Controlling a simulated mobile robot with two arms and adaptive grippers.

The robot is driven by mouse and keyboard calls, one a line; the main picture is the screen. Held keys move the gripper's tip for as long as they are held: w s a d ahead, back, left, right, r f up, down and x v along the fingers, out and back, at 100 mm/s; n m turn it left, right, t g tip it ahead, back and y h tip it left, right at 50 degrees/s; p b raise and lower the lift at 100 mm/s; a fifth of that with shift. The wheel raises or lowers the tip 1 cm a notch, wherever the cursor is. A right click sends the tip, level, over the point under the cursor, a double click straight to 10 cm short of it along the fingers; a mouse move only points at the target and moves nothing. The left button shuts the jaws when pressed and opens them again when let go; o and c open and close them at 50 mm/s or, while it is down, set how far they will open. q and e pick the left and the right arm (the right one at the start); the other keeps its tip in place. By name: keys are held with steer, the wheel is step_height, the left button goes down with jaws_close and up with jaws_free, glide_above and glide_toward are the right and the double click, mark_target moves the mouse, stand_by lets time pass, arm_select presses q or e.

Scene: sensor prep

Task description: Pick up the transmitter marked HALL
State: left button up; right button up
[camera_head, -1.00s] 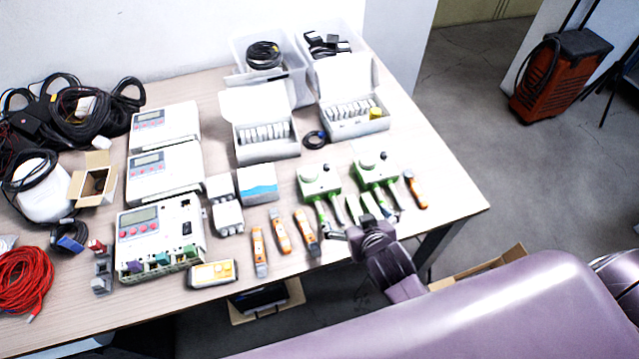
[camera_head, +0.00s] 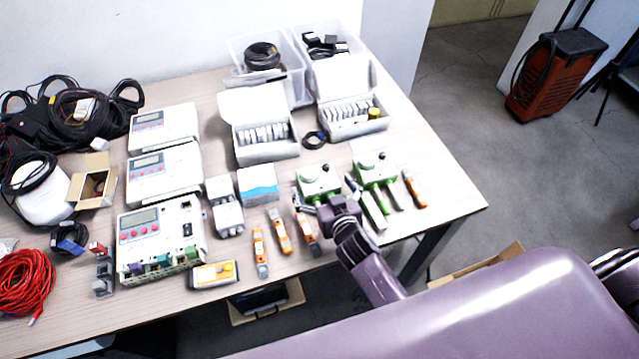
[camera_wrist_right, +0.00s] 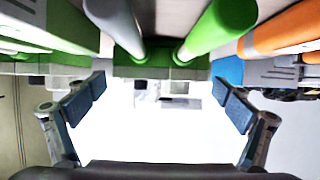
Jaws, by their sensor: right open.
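No HALL marking is legible in either view, so I cannot tell which device bears it. Two green-and-white devices with legs pointing to the front stand near the table's right side: a left one (camera_head: 318,176) and a right one (camera_head: 374,167). My right gripper (camera_head: 328,198) is open at the front of the left device and hides part of its legs. In the right wrist view, green-and-white parts (camera_wrist_right: 158,66) lie in front of and between the spread fingers of my right gripper (camera_wrist_right: 160,86). No grip on them shows. My left gripper is out of view.
Orange-and-grey tools (camera_head: 280,232) lie left of my right gripper; another (camera_head: 414,190) lies right of the green devices. Open white boxes (camera_head: 262,148) and clear bins (camera_head: 298,80) stand behind. White panel units (camera_head: 165,175) fill the left. The table's (camera_head: 440,165) right corner is bare.

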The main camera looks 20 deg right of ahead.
steer(key=shift+x, duration=1.5)
steer(key=shift+f, duration=0.1)
steer(key=shift+s, duration=0.1)
steer(key=c, duration=1.5)
steer(key=shift+c, duration=0.2)
steer(key=shift+r, duration=0.2)
